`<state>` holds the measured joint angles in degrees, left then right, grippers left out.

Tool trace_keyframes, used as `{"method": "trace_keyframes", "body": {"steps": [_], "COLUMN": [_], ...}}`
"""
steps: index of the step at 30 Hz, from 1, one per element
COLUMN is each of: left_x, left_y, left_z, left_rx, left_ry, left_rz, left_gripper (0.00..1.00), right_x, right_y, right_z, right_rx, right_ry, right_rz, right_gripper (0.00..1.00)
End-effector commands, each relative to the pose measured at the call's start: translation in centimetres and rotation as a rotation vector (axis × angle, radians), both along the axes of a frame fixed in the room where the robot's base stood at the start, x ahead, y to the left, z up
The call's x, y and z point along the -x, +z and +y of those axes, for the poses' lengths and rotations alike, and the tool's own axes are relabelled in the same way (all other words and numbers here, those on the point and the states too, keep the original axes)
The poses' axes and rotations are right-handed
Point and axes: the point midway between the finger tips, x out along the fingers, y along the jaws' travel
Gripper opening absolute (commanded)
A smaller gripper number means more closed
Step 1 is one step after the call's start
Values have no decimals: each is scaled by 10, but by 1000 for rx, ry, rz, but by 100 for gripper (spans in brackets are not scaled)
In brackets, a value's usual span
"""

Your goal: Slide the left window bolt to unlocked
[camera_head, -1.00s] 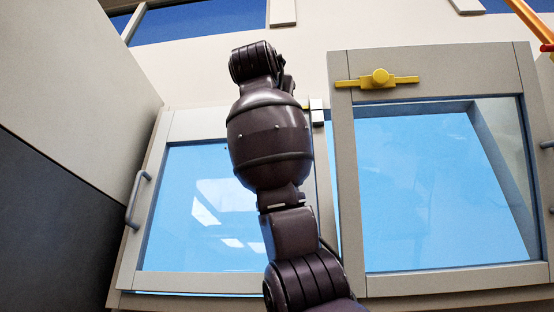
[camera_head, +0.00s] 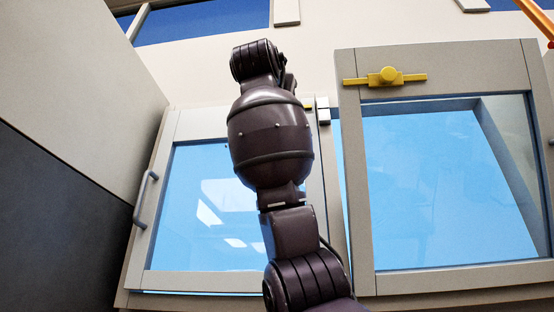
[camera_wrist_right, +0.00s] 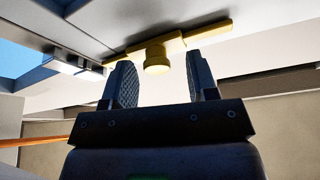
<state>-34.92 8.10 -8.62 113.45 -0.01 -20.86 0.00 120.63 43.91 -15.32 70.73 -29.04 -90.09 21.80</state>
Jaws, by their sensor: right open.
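The left window (camera_head: 160,190) is a grey-framed pane behind my right arm in the head view. Its yellow bolt is mostly hidden there by my arm; only a small yellow end (camera_head: 308,104) shows beside a white catch (camera_head: 323,110). In the right wrist view a yellow bolt bar (camera_wrist_right: 207,30) with a round knob (camera_wrist_right: 157,64) lies ahead of my right gripper (camera_wrist_right: 159,76). The gripper is open, with one finger on each side of the knob. I cannot tell whether they touch it. My left gripper is not in view.
The right window (camera_head: 357,190) has its own yellow bolt (camera_head: 388,77) and stands ajar beside the left one. A grey handle (camera_head: 146,199) is on the left window's outer edge. A tall panel (camera_head: 80,100) closes off the left side.

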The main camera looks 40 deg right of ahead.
Motion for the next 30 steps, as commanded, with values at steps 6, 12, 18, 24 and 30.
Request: {"method": "trace_keyframes", "body": {"steps": [6,12,18,24,30], "left_x": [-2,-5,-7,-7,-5], "left_y": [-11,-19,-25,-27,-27], "left_z": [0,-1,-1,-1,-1], "left_rx": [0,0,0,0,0], "left_ry": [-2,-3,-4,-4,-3], "left_rz": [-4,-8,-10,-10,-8], "left_gripper": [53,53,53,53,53], "right_x": [14,33,46,52,52], "right_y": [-14,-27,-36,-39,-39], "right_z": [25,54,75,82,83], "right_rx": [3,2,2,2,2], "right_ry": [3,5,3,2,2], "right_rz": [-1,-1,0,0,0], "right_gripper": [53,53,53,53,53]}}
